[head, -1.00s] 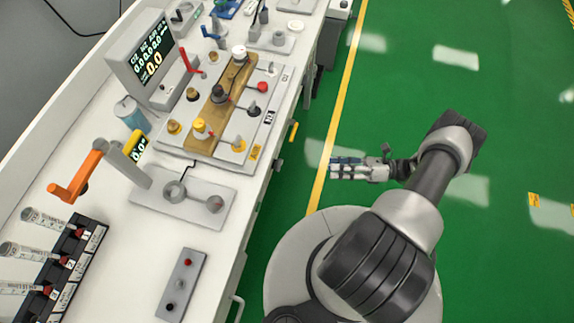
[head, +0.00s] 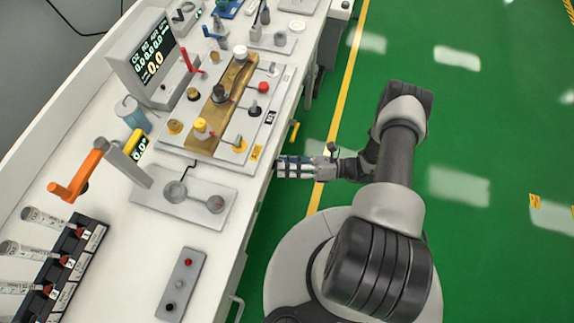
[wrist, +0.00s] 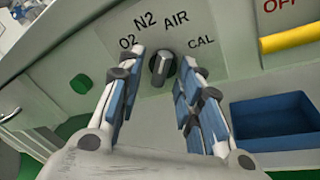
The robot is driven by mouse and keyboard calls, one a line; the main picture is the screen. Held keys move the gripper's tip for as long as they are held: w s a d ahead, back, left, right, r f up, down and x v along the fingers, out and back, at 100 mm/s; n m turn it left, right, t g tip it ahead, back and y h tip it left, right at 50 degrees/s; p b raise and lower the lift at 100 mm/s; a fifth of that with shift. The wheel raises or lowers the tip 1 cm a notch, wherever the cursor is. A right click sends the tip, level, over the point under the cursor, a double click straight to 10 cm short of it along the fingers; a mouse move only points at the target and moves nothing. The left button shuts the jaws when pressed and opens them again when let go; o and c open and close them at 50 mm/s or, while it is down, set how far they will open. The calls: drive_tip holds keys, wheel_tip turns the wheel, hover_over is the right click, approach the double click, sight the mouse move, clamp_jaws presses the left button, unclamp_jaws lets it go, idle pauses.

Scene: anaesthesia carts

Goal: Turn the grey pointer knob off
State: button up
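The grey pointer knob (wrist: 160,69) sits on a pale front panel (wrist: 220,62) in the wrist view, with the labels O2, N2, AIR and CAL in an arc above it. Its pointer stands roughly upright, near N2 and AIR; I cannot tell the exact mark. My gripper (wrist: 160,57) is open, with blue-padded fingers on the left and right of the knob in the picture. I see no clear contact with it. In the head view my gripper (head: 281,167) is beside the cart's front edge; the knob is hidden there.
A yellow bar (wrist: 292,40) lies right of the knob under partly cut-off red lettering. The cart top (head: 115,215) carries several levers and knobs. The green floor (head: 480,120) is clear.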

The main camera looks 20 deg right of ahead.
clamp_jaws()
idle(0.5)
